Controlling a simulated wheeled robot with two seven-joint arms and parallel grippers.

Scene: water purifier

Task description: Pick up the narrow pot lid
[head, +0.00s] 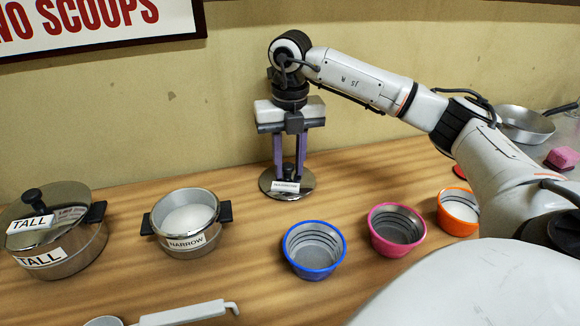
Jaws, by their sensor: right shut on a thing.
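The narrow pot lid (268,187) is a round metal disc with a dark knob and a white label, near the back of the wooden counter. My right gripper (289,172) points straight down over it, its two purple fingers shut on the knob. The lid looks level; I cannot tell whether it touches the counter. The narrow pot (188,243), a metal pot labelled NARROW with dark handles, stands uncovered to the left with white contents inside. My left gripper is not in view.
A pot labelled TALL (62,255) stands at the far left with its lid on. Blue (314,272), pink (398,246) and orange (458,226) rimmed cups stand in front and right. A white-handled utensil (185,314) lies at the front. A pan (522,125) sits at the back right.

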